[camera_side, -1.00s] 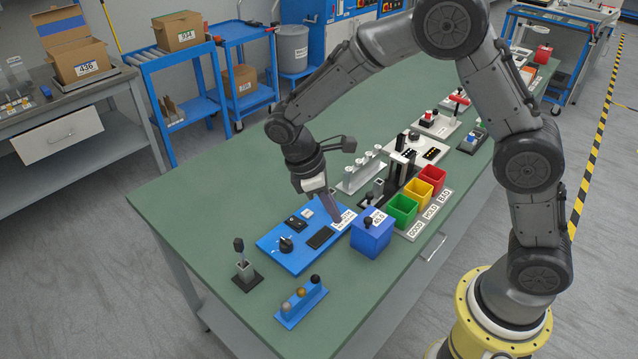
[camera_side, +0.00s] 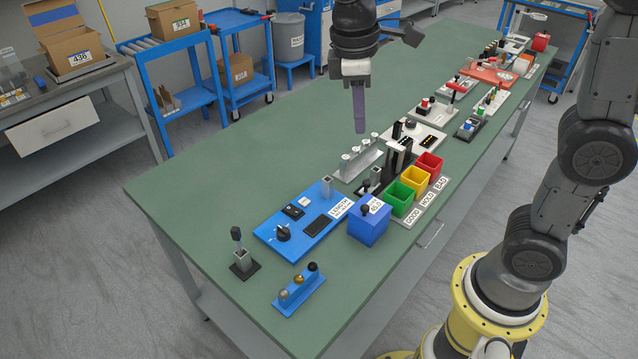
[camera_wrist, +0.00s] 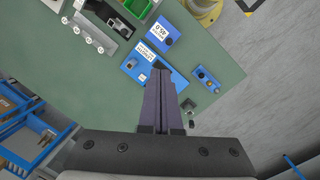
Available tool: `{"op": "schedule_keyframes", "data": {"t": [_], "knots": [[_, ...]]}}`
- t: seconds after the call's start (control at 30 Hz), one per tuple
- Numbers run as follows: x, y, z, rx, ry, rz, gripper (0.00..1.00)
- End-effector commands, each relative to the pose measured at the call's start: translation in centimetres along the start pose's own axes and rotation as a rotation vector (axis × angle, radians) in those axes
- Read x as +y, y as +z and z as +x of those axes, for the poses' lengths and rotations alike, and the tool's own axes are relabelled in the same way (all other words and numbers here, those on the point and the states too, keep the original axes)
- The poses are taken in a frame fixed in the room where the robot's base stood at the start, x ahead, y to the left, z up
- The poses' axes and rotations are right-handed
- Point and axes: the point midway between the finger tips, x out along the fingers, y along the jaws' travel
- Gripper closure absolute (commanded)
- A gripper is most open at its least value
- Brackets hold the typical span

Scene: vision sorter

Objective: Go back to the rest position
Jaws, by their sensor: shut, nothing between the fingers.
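My gripper (camera_side: 359,128) hangs above the green table (camera_side: 200,190) in the side view, fingers pointing down and together, with nothing between them. It is well clear of the tabletop, behind the grey rack with white-topped pegs (camera_side: 357,160). In the wrist view the shut purple fingers (camera_wrist: 160,72) point toward the blue panel, which they partly hide.
Below stand the blue panel (camera_side: 279,237), a blue box (camera_side: 370,226), green (camera_side: 399,199), yellow (camera_side: 414,182) and red (camera_side: 430,166) bins, and a dark upright fixture (camera_side: 398,158). A peg holder (camera_side: 299,292) is at the front. The table's left part is bare.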

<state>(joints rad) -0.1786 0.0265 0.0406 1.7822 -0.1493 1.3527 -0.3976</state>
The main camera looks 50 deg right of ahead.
Motion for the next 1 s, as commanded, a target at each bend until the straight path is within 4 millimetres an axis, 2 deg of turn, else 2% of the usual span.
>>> {"op": "schedule_keyframes", "data": {"t": [0.03, 0.23, 0.37, 0.5, 0.63, 0.8, 1.0], "knots": [[-0.2, 1.8, -0.8, 0.043, 0.010, 0.035, 1.00], [-1.9, 7.5, -2.0, 0.201, 0.040, 0.185, 1.00], [-3.5, 10.8, -1.6, 0.308, 0.056, 0.295, 1.00], [-5.3, 13.3, -0.2, 0.419, 0.063, 0.415, 1.00], [-6.8, 14.6, 1.7, 0.497, 0.053, 0.513, 1.00], [-7.6, 14.3, 3.8, 0.531, 0.016, 0.607, 1.00], [-7.3, 14.0, 3.4, 0.553, 0.015, 0.631, 1.00]]}}
